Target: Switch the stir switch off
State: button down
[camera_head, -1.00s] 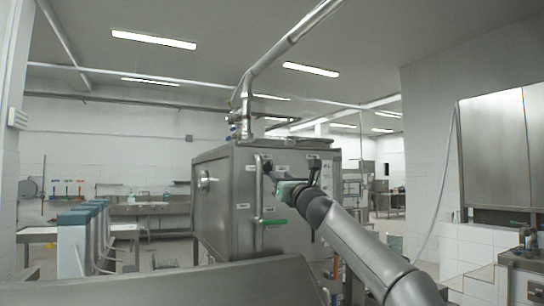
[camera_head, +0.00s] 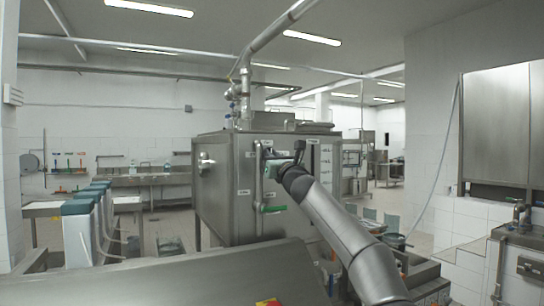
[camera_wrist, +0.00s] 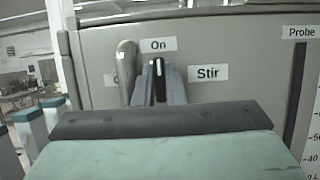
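The stir switch (camera_wrist: 158,78) is a narrow black handle with a white line, on the grey front of the steel tank (camera_head: 225,185). It points up at the "On" label (camera_wrist: 158,44), left of the "Stir" label (camera_wrist: 208,73). In the wrist view my gripper (camera_wrist: 160,84) has its grey fingers close together, one on each side of the handle, and looks shut on it. The "Off" side is mostly hidden behind a steel pipe. In the head view my gripper (camera_head: 276,162) is at the tank's upper front; the switch is hidden there.
The vertical steel pipe (camera_wrist: 127,70) stands just left of the switch; its green handle (camera_head: 273,209) is lower down. A "Probe" label (camera_wrist: 300,32) and a level scale are to the right. A steel hopper edge (camera_head: 190,275) lies in the foreground.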

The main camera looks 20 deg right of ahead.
jog(key=shift+n, duration=0.4)
jog(key=shift+r+n+g+y+p, duration=0.1)
jog(key=shift+n+g+y+p, duration=1.35)
jog(key=shift+n, duration=2.15)
jog(key=shift+f+n+g+y+p, duration=0.1)
jog(key=shift+n+g+y+p, duration=0.55)
jog(key=shift+n+p, duration=2.2)
jog(key=shift+r+n+g+y+p, duration=0.1)
jog(key=shift+n+g+y+p, duration=0.95)
jog(key=shift+n, duration=3.3)
jog(key=c, duration=1.5)
grip_release()
